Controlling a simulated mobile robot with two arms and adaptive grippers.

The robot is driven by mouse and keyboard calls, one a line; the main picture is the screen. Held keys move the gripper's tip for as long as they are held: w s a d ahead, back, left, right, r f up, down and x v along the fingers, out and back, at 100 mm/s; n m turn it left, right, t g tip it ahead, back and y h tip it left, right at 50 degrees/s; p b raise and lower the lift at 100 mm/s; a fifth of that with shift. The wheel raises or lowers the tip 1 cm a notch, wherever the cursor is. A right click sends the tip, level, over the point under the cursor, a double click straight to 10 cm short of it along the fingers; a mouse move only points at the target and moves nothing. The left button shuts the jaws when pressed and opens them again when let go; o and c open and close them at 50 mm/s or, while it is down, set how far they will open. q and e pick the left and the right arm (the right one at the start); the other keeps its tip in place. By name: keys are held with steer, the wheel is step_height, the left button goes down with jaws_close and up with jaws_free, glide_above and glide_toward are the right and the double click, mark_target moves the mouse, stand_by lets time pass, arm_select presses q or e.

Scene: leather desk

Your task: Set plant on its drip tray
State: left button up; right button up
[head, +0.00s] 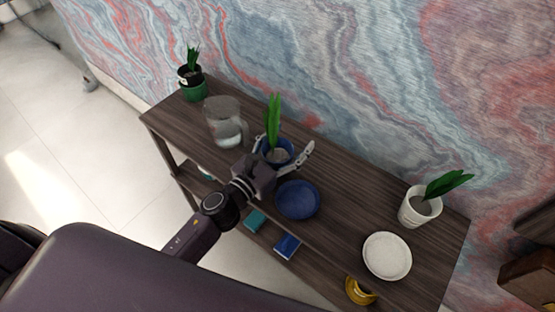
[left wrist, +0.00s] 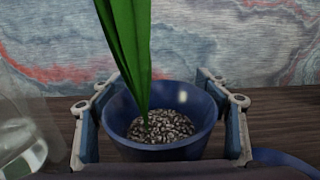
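A plant with tall green leaves stands in a blue pot (head: 289,158) near the middle of the shelf top. The pot also shows in the left wrist view (left wrist: 160,153), with grey pebbles inside. My left gripper (head: 283,146) is around it, one finger on each side; in the head view a gap shows between the right finger and the pot, so it looks open. A blue round drip tray (head: 298,200) lies on the wood just in front of the pot, bare. My right gripper is not in view.
A white-potted plant (head: 417,211), white plate (head: 387,256) and yellow item (head: 360,290) are at right. A patterned wall runs behind.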

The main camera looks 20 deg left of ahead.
arm_select(q)
steer(key=c, duration=1.6)
steer(key=shift+r, duration=0.1)
steer(key=shift+c, duration=1)
